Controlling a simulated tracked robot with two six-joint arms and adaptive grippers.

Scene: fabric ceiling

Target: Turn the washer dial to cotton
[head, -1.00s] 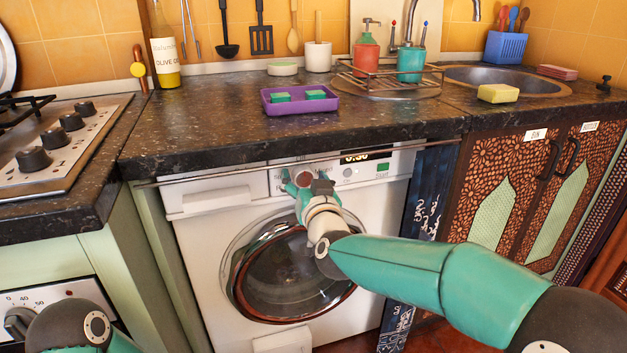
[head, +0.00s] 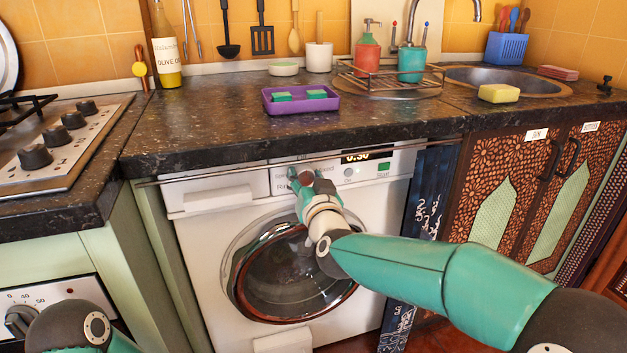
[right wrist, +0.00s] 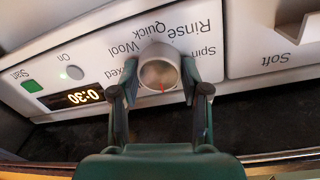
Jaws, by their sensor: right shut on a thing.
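The washer (head: 205,235) is white, with a round glass door and a control panel under the counter. Its dial (right wrist: 158,74) is a silver knob with a red mark, seen upside down in the right wrist view. The words Quick, Wool, Rinse, Spin and part of Mixed show around it; I cannot see the word Cotton. My right gripper (head: 306,178) is at the panel in the head view and hides most of the dial there. In the right wrist view its two fingers (right wrist: 160,80) are shut on opposite sides of the dial. My left gripper is out of view.
The panel display (right wrist: 84,97) reads 0:30, beside a green Start button (right wrist: 32,85). A thin rail (head: 225,171) runs along the counter's front edge just above the panel. A purple tray (head: 300,108) with green-topped sponges stands on the counter.

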